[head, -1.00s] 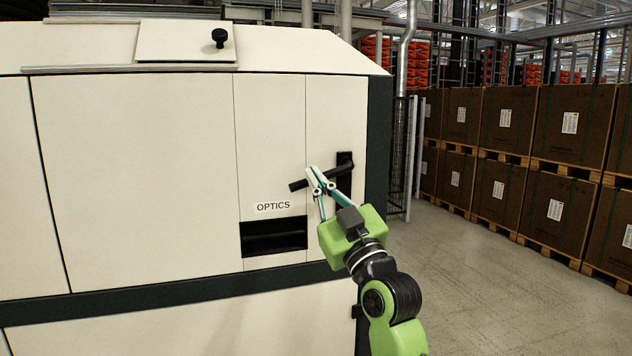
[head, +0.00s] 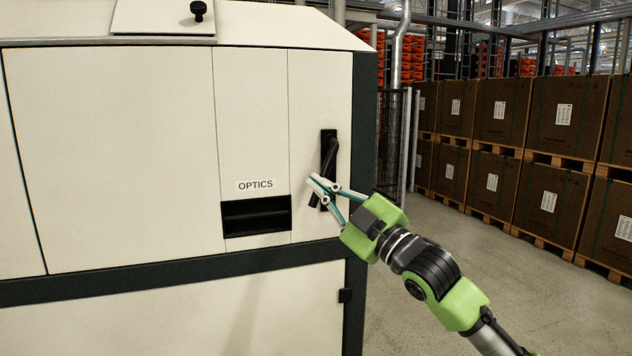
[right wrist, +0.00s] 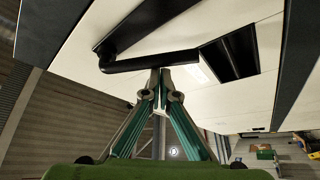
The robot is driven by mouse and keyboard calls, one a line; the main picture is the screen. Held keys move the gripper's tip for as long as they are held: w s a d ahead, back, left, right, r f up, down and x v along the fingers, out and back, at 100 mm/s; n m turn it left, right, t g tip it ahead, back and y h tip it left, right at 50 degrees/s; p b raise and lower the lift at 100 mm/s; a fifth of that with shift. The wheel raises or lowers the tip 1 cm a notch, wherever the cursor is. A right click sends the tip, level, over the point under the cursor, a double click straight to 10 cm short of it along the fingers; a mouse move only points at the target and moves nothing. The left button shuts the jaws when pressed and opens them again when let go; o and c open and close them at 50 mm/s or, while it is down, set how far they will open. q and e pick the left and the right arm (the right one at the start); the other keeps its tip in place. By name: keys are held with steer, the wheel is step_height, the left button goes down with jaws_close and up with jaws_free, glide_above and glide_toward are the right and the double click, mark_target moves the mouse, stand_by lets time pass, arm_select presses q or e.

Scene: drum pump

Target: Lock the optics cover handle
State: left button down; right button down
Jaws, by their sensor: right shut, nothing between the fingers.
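The black handle (head: 329,152) sits on a dark upright mount (head: 324,134) at the right of the pale optics cover (head: 318,95). Its bar points down, leaning slightly left at the lower end, close to in line with the mount. My right gripper (head: 314,179) is shut and empty, its tips at the left side of the bar. In the right wrist view the shut fingertips (right wrist: 160,72) are right at the handle bar (right wrist: 155,62); whether they touch cannot be told. My left gripper is out of view.
A dark recessed grip (head: 255,217) lies left of the handle, under the OPTICS label (head: 256,185). Open floor (head: 450,270) and stacked boxes (head: 545,200) on pallets are to the right.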

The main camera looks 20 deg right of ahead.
steer(key=d, duration=0.1)
steer(key=d+f, duration=0.1)
steer(key=d, duration=0.1)
steer(key=shift+d, duration=0.1)
steer(key=shift+w+d, duration=0.1)
steer(key=shift+d, duration=0.05)
stand_by(0.8)
